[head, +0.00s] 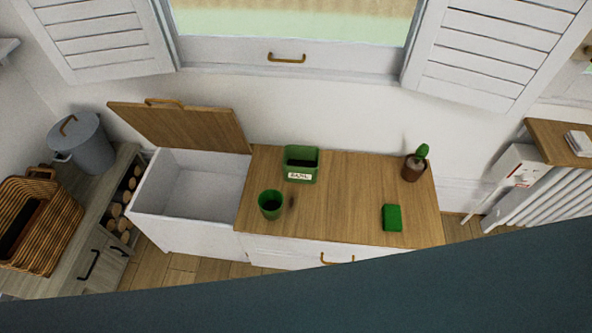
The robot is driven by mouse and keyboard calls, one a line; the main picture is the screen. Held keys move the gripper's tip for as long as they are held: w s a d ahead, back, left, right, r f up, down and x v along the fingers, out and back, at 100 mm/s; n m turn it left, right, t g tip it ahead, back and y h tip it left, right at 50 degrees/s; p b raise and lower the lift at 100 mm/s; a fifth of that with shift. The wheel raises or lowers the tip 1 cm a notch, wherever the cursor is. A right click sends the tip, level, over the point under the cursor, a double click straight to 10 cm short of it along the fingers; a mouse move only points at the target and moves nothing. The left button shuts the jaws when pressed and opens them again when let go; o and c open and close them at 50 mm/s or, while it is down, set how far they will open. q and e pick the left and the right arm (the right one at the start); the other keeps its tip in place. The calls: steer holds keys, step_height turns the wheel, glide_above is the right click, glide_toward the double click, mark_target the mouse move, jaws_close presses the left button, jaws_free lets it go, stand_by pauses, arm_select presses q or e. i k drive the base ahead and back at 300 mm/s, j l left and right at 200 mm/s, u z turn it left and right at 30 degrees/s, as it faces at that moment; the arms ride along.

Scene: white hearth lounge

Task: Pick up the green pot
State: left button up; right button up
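The green pot (270,205) is a small, round, open-topped pot. It stands upright in the head view on the wooden top (342,190) of a low white cabinet, near that top's front left part. Nothing covers it, and a dark patch lies on the wood just to its right. Neither of my grippers shows in the head view.
A green labelled box (300,165) stands behind the pot. A green block (391,217) and a potted cactus (415,165) are to the right. An open white chest (190,190) with a raised wooden lid (181,127) adjoins on the left. The middle of the top is clear.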

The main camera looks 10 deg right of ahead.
mark_target(270, 202)
steer(key=i+z, duration=0.2)
steer(key=z, duration=0.25)
steer(key=i+z, duration=0.25)
steer(key=z, duration=0.25)
